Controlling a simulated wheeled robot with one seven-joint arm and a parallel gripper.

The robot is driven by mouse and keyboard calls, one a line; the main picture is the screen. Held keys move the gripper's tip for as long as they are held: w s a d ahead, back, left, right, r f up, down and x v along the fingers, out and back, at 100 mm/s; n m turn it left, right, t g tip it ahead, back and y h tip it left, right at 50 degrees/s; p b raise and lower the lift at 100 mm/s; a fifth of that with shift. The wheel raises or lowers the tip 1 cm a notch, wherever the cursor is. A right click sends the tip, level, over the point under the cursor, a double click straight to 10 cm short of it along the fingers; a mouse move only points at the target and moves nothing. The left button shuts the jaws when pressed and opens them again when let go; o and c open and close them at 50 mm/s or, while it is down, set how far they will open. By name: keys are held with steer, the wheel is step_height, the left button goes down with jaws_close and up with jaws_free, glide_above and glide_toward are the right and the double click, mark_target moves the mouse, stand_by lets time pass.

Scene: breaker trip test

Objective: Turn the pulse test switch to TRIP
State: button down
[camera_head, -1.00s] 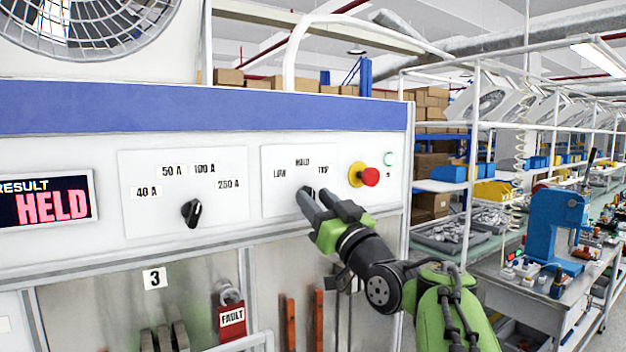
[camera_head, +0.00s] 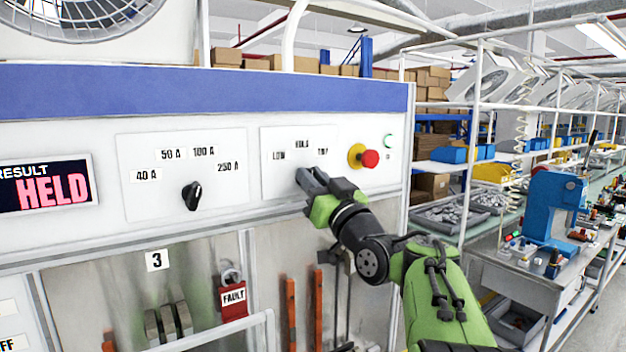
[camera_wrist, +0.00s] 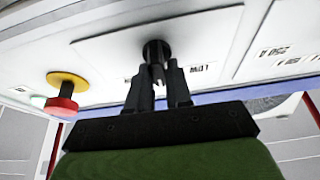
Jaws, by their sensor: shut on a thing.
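The pulse test switch is a dark round knob on a white plate (camera_head: 272,180) with LOW, HOLD and TRIP labels. In the wrist view the knob (camera_wrist: 156,50) sits just beyond my fingertips. My gripper (camera_head: 310,178) is at the switch, and it also shows in the wrist view (camera_wrist: 158,80). Its two fingers are shut on the knob's handle. In the head view my fingers hide the knob, so I cannot tell which way it points. The result display (camera_head: 45,185) reads HELD in red.
A current selector knob (camera_head: 192,195) with 40 A to 250 A labels is left of the switch. A red emergency button (camera_head: 369,158) on a yellow collar is close on the right. A red FAULT tag (camera_head: 233,300) hangs below.

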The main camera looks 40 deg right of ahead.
steer(key=shift+m, duration=0.3)
steer(key=shift+d+f+m+g+h+p, duration=0.1)
steer(key=shift+m+g+h+p, duration=0.25)
steer(key=shift+m+h, duration=1.1)
steer(key=shift+r+m+g+h+p, duration=0.15)
steer(key=shift+m+g+h, duration=0.3)
steer(key=shift+m, duration=1.95)
steer(key=shift+d+f+m+g+h+p, duration=0.2)
steer(key=shift+m+g+h, duration=0.45)
steer(key=shift+m, duration=1.3)
steer(key=shift+a+h, duration=0.15)
steer(key=shift+h, duration=0.1)
steer(key=c, duration=1.1)
jaws_free()
steer(key=shift+s, duration=0.1)
